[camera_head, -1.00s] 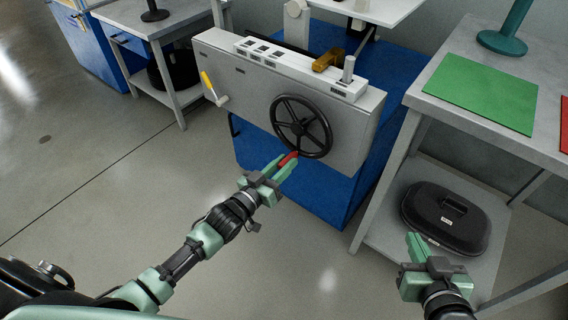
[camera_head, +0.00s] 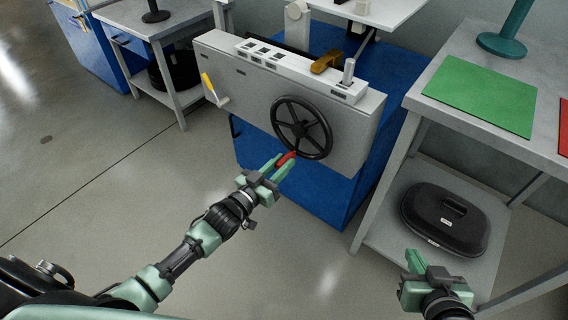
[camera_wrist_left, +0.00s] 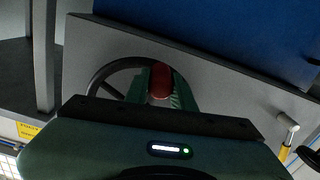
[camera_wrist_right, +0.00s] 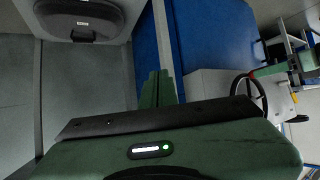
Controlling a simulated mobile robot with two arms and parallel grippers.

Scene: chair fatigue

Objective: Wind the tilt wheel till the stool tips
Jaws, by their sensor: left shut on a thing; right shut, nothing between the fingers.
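The black tilt wheel (camera_head: 301,128) stands on the front of a grey panel box. Its red handle (camera_head: 285,159) is at the lower rim, at the wheel's bottom left. My left gripper (camera_head: 279,165) is shut on the red handle; the left wrist view shows the handle (camera_wrist_left: 161,80) between the fingers, with part of the wheel (camera_wrist_left: 105,77) behind. My right gripper (camera_head: 414,262) is shut and empty, low at the right, apart from the wheel; its closed fingers (camera_wrist_right: 158,88) show in the right wrist view. Part of a white top, possibly the stool seat (camera_head: 375,10), shows behind the box.
The grey panel box (camera_head: 235,95) carries a yellow-handled crank (camera_head: 209,85), an orange-brown lever (camera_head: 327,62) and switches. It stands on a blue base (camera_head: 325,195). A grey bench (camera_head: 455,115) stands right, with a black case (camera_head: 446,218) on its lower shelf. Floor in front is clear.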

